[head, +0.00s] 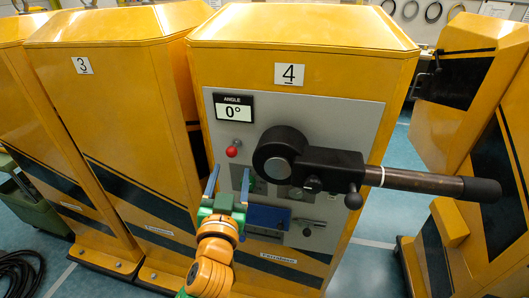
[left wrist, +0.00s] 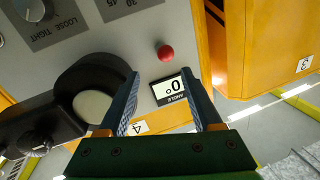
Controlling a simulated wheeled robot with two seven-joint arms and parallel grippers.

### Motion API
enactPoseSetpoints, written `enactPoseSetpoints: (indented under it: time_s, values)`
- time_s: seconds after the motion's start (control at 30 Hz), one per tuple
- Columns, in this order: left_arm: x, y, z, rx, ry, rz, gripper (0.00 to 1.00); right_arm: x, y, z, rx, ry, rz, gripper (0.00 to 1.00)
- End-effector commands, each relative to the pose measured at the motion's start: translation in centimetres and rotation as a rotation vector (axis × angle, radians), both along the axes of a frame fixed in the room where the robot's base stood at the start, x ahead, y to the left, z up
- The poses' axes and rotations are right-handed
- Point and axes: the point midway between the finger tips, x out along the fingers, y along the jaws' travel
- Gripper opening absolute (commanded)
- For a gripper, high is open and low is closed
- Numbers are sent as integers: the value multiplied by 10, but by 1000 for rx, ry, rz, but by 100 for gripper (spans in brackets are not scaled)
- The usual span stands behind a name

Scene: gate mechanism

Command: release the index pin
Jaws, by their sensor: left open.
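The yellow cabinet marked 4 (head: 290,74) has a grey panel with a small red ball knob (head: 232,151) below the ANGLE display (head: 234,107), which reads 0°. A black hub (head: 280,153) carries a long lever (head: 430,182) pointing right, with a small black knob (head: 353,199) under its arm. I cannot tell which knob belongs to the index pin. My left gripper (head: 228,183) is open and empty in front of the panel, below the red knob. In the left wrist view the red knob (left wrist: 165,52) shows beyond the gap between the open fingers (left wrist: 160,74). My right gripper is not in view.
A blue block (head: 268,217) and small fittings sit low on the panel. Cabinet 3 (head: 110,110) stands close on the left. Another yellow cabinet (head: 470,90) stands on the right, across a gap of floor. The lever sticks out over that gap.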

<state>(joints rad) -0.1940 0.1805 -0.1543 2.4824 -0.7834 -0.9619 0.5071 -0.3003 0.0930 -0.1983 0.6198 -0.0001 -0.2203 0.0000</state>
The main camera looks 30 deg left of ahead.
Motion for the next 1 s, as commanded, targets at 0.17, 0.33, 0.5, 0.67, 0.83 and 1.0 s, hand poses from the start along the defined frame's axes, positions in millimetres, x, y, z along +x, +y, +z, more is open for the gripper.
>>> enactPoseSetpoints:
  time_s: [0.17,0.33,0.5,0.67,0.83,1.0]
  values:
    - [14,7,-12,-1,-15,5,66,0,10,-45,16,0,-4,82]
    - [37,17,-5,9,-1,-2,66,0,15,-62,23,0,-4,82]
    - [58,26,0,6,3,-2,66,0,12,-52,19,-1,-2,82]
    - [63,29,-1,4,3,-4,66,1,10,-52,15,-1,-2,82]
    - [63,28,-2,4,3,-4,66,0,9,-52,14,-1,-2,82]
    - [63,28,-2,4,3,-4,20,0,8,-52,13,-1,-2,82]
